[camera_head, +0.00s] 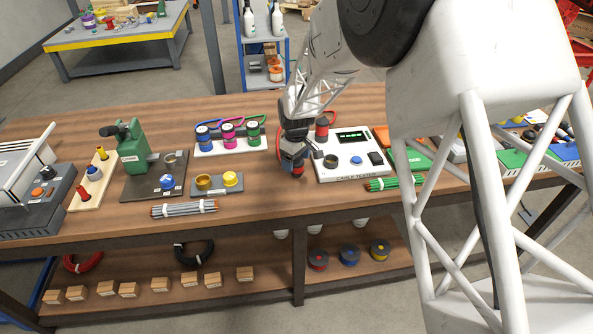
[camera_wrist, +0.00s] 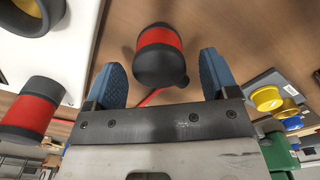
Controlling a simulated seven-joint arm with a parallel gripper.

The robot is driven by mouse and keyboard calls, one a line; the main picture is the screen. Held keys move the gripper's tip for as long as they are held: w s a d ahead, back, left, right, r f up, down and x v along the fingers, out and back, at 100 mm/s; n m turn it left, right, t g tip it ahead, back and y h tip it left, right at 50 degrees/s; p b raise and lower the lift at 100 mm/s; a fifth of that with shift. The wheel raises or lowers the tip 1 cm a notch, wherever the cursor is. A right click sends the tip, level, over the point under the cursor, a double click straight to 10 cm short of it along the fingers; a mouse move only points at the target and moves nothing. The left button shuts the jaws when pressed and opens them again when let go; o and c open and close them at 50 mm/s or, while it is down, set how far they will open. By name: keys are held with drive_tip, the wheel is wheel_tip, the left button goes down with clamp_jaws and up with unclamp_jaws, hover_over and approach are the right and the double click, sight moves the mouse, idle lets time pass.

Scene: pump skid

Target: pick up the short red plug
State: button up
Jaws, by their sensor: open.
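A red plug with a black top (camera_wrist: 160,52) stands on the wooden table between the two blue fingers of my gripper (camera_wrist: 161,80) in the wrist view. The gripper is open, with a gap on each side of the plug. In the head view my gripper (camera_head: 293,160) is low over the table, and a bit of this red plug (camera_head: 297,170) shows beneath it. A second red and black plug (camera_wrist: 30,108) is at the left in the wrist view. It appears in the head view (camera_head: 322,128) by the cable tester's back left corner. Which plug is shorter is hard to tell.
The white cable tester (camera_head: 340,172) is close on the right of my gripper. Three coloured spools (camera_head: 228,135) stand on a white base behind left. A green press (camera_head: 130,150) and a yellow-capped part (camera_head: 231,180) are further left. Bare table lies in front.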

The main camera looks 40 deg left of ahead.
drive_tip(key=shift+f, duration=1)
drive_tip(key=c, duration=1.1)
